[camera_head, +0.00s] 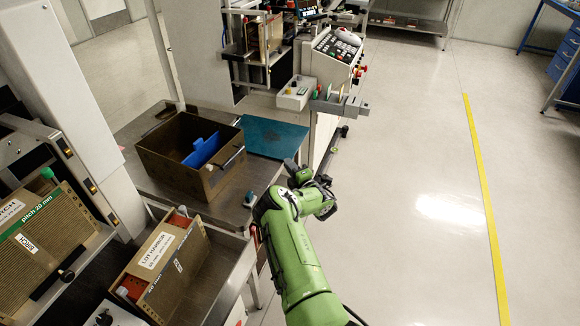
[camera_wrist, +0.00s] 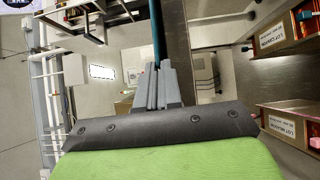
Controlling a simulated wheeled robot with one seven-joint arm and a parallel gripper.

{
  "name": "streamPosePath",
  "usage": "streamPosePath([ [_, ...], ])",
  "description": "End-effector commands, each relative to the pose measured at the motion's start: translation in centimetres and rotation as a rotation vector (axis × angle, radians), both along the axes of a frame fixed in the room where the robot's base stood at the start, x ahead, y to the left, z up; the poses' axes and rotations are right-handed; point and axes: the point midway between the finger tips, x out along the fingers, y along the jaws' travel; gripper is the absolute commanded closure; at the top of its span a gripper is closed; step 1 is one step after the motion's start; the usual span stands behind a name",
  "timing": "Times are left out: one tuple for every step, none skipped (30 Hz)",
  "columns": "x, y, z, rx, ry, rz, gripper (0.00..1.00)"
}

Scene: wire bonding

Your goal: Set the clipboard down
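The clipboard (camera_head: 272,137) is a flat teal board, lying level at the right end of the metal table, beside the brown box. In the wrist view the clipboard (camera_wrist: 156,30) shows edge-on as a thin teal strip running out from between the fingertips. My gripper (camera_wrist: 159,68) has its grey fingers close together on the board's near edge. In the head view my gripper (camera_head: 292,168) is at the board's near right corner, partly hidden by my wrist. I cannot tell whether the board touches the table top.
The brown box (camera_head: 168,166) holds a blue sheet (camera_head: 203,150) and stands left of the clipboard on the table (camera_head: 228,203). A labelled lot magazine (camera_head: 160,262) stands nearer. A machine control panel (camera_head: 335,47) rises behind. The floor at right is clear.

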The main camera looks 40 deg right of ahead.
Motion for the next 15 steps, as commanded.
streamPosePath([
  [0.03,0.01,0.05,0.000,-0.003,0.001,0.91],
  [0.03,0.01,0.07,0.000,-0.003,0.001,0.86],
  [0.03,0.01,0.07,0.000,-0.003,0.001,0.80],
  [0.03,0.01,0.08,0.000,-0.002,0.001,0.75],
  [0.03,0.01,0.07,0.000,-0.002,0.001,0.71],
  [0.03,0.01,0.07,0.000,-0.002,0.001,0.65],
  [0.02,0.01,0.06,0.000,-0.002,0.001,0.65],
  [0.02,0.01,0.06,0.000,-0.002,0.001,0.65],
  [0.02,0.01,0.05,0.000,-0.001,0.001,0.65],
  [0.02,0.01,0.04,0.000,-0.001,0.001,0.65],
  [0.01,0.01,0.04,0.000,-0.001,0.000,0.65],
  [0.01,0.01,0.03,0.000,-0.001,0.000,0.65],
  [-0.03,-0.01,-0.08,0.001,0.002,-0.001,0.65],
  [-0.09,0.00,-0.08,0.001,0.002,-0.001,0.65],
  [-0.28,0.02,-0.10,0.001,0.003,-0.001,0.65],
])
